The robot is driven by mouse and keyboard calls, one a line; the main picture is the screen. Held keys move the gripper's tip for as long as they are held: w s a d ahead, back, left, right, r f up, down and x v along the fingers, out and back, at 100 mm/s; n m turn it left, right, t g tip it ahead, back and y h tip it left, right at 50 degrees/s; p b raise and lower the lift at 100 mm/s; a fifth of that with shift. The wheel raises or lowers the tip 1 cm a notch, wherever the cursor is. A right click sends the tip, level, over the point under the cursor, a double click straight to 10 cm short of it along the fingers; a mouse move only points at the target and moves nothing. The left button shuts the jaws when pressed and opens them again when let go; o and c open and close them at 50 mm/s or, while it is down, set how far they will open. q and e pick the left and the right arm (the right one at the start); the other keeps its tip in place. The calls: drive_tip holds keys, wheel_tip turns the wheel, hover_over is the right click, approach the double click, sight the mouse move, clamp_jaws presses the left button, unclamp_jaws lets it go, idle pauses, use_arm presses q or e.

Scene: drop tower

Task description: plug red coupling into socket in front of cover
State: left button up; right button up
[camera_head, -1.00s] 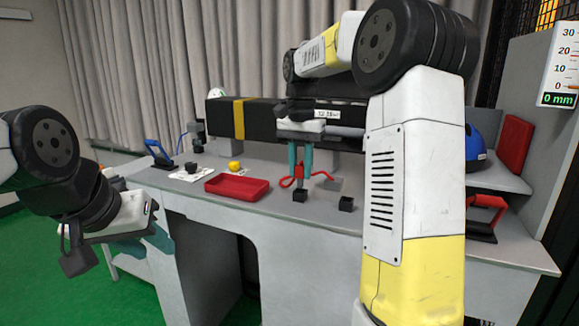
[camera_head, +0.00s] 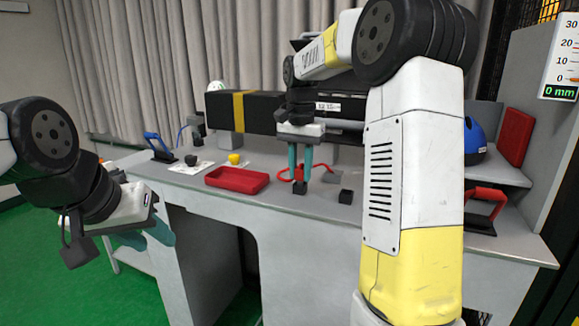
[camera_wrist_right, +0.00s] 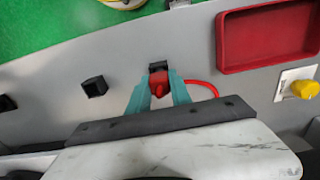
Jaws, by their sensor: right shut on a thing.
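The red coupling (camera_wrist_right: 159,84) is between the teal fingers of my right gripper (camera_head: 299,178), which is shut on it. A red cable (camera_head: 322,170) runs from the coupling across the table. In the right wrist view the coupling is at a small black socket block (camera_wrist_right: 158,67), which shows just below the fingers in the head view (camera_head: 300,188). I cannot tell how deep the coupling sits in it. A second black block (camera_head: 346,197) stands to its right; it also shows in the right wrist view (camera_wrist_right: 95,86). My left gripper (camera_head: 150,236) hangs empty left of the table.
A red tray (camera_head: 237,187) and a yellow knob (camera_head: 234,158) on a white plate lie left of the socket. A long black beam with a yellow band (camera_head: 238,112) spans behind. Another black block (camera_wrist_right: 6,103) is at the wrist view's left edge. A red-handled tool (camera_head: 484,208) stands right.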

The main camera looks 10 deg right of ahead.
drive_tip(key=shift+f, duration=0.4)
idle(0.4)
drive_tip(key=o, duration=1.1)
drive_tip(key=shift+c, duration=0.2)
wheel_tip(320, 180, up, 7)
drive_tip(key=shift+r, duration=0.4)
drive_tip(key=shift+s, duration=0.1)
drive_tip(key=s+a+f+n+t+y, duration=0.1)
drive_tip(key=s+f+n+t, duration=0.2)
drive_tip(key=s, duration=0.9)
drive_tip(key=s+a+f+n+t+y, duration=0.1)
drive_tip(key=s+f+n+t, duration=0.2)
drive_tip(key=s, duration=0.9)
drive_tip(key=shift+f+n, duration=0.25)
drive_tip(key=shift+n, duration=0.45)
